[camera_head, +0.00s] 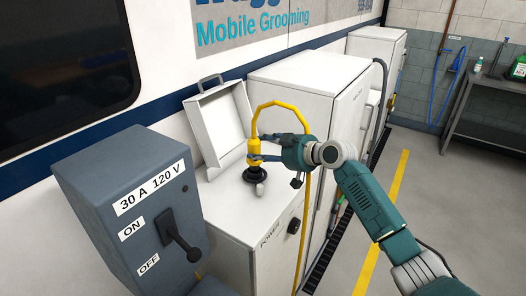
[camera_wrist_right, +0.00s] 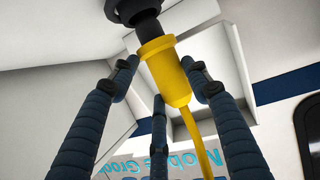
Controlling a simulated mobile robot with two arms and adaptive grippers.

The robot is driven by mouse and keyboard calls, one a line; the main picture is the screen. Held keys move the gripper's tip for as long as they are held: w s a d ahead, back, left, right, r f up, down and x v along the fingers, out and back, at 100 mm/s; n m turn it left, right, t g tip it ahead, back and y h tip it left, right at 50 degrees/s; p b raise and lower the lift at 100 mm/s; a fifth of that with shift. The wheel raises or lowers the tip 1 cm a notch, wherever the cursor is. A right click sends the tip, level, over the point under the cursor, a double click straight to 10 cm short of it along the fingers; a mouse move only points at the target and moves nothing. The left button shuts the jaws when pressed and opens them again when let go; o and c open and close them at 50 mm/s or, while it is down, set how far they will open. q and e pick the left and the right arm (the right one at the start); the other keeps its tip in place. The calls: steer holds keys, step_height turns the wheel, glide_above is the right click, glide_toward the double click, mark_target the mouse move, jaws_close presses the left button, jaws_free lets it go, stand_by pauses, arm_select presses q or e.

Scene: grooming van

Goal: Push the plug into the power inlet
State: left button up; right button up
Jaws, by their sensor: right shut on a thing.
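The yellow plug (camera_head: 254,148) stands upright over the black round power inlet (camera_head: 255,176) on top of the white cabinet. In the right wrist view the yellow plug (camera_wrist_right: 166,76) meets a black neck running to the dark inlet (camera_wrist_right: 130,10). I cannot tell how deep the plug sits. My right gripper (camera_head: 260,148) is shut on the plug, its blue-grey fingers around the yellow body, also in the right wrist view (camera_wrist_right: 162,80). The yellow cable (camera_head: 284,103) loops up from the plug and down the cabinet's right side. My left gripper is not in view.
An open white lid (camera_head: 219,122) stands behind the inlet. A grey switch box (camera_head: 133,205) with a lever stands at left, and a tall white cabinet (camera_head: 315,95) behind right. Floor on the right is open.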

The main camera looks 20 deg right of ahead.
stand_by(0.3)
steer(key=shift+f+b, duration=0.55)
steer(key=shift+f, duration=0.1)
steer(key=shift+f, duration=0.1)
steer(key=shift+f+b, duration=0.4)
steer(key=shift+b, duration=0.05)
steer(key=shift+f+b, duration=0.6)
steer(key=shift+f, duration=0.15)
stand_by(0.8)
steer(key=o, duration=1.4)
steer(key=shift+s+f, duration=0.1)
